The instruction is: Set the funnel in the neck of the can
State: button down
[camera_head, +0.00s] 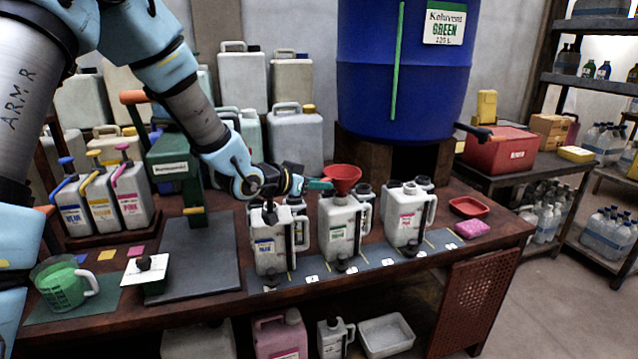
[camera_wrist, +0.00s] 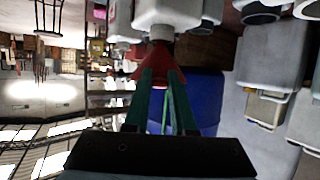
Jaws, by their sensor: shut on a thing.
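The red funnel (camera_head: 342,174) is upright at the top of the middle white can (camera_head: 337,230), which has a green label. In the wrist view, which looks upside down, the funnel (camera_wrist: 152,66) lies between my finger ends, with its narrow side toward a white can neck (camera_wrist: 162,33). The spout is hidden, so I cannot tell whether it is inside the neck or just above it. My gripper (camera_head: 322,184) comes from the left with green fingers, shut on the funnel's side; it also shows in the wrist view (camera_wrist: 162,82).
A blue-labelled can (camera_head: 268,245) stands left, below my wrist, and a pink-labelled can (camera_head: 402,215) stands right. Black caps (camera_head: 352,269) lie in front. A blue drum (camera_head: 400,90) stands behind. A red dish (camera_head: 468,207) and pink sponge (camera_head: 472,229) lie at right.

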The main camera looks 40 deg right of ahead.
jog(key=shift+f, duration=0.45)
jog(key=shift+a+f+b, duration=0.15)
jog(key=shift+f+b, duration=0.25)
jog(key=shift+b, duration=0.15)
dwell(0.6)
jog(key=c, duration=0.7)
grip_release()
jog(key=shift+o, duration=0.2)
